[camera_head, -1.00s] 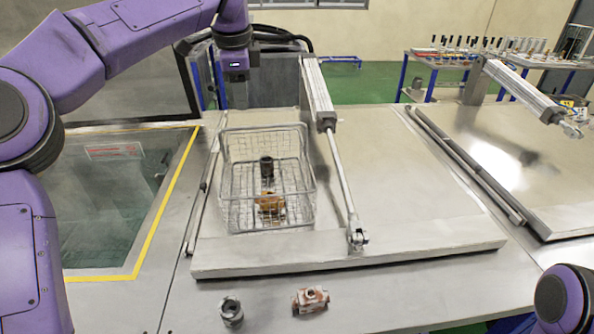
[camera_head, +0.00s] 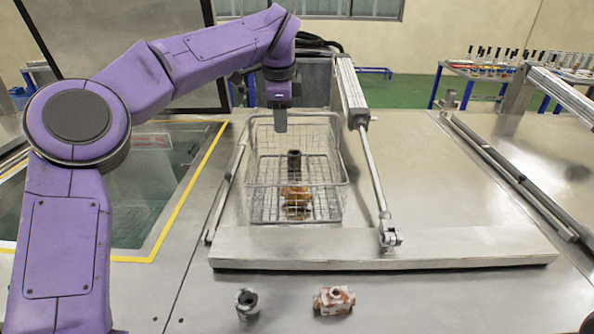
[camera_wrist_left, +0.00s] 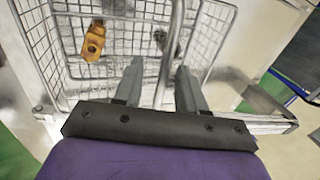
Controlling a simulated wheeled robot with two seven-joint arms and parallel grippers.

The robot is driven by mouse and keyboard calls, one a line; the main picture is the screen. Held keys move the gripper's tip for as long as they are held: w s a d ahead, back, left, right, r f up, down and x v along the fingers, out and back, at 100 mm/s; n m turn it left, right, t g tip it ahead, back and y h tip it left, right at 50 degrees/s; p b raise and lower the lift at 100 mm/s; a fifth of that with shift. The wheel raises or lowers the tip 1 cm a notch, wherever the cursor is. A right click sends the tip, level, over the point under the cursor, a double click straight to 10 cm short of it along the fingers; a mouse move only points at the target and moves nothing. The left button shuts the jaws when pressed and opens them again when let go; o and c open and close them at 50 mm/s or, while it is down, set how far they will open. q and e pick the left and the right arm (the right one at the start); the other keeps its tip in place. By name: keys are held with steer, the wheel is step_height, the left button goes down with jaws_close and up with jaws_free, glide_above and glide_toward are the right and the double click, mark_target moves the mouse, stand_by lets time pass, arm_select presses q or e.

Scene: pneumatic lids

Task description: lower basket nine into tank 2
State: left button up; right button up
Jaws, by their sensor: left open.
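The wire basket (camera_head: 262,205) stands on a closed steel lid (camera_head: 460,215), with a dark cylindrical part (camera_head: 294,160) and an orange-brown part (camera_head: 296,196) inside. No number is readable on it. My left gripper (camera_head: 280,122) points down at the basket's far side. In the left wrist view, its two fingers (camera_wrist_left: 158,82) are apart, with a thin metal bar (camera_wrist_left: 172,50) of the basket between them; the fingers do not visibly press on it. The open tank (camera_head: 165,195), edged in yellow, lies left of the lid. My right gripper is not in view.
A pneumatic cylinder (camera_head: 350,85) with its rod runs down to the lid's front bar, just right of the basket. A grey fitting (camera_head: 247,304) and a reddish-white fitting (camera_head: 334,300) lie on the front ledge. Another lid and cylinder stand farther right.

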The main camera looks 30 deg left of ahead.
arm_select(q)
jaws_close()
steer(key=shift+r, duration=0.15)
steer(key=shift+w+r+p, duration=0.2)
steer(key=shift+r+p, duration=0.4)
steer(key=shift+r, duration=0.1)
steer(key=shift+r+p, duration=0.5)
steer(key=shift+r, duration=0.3)
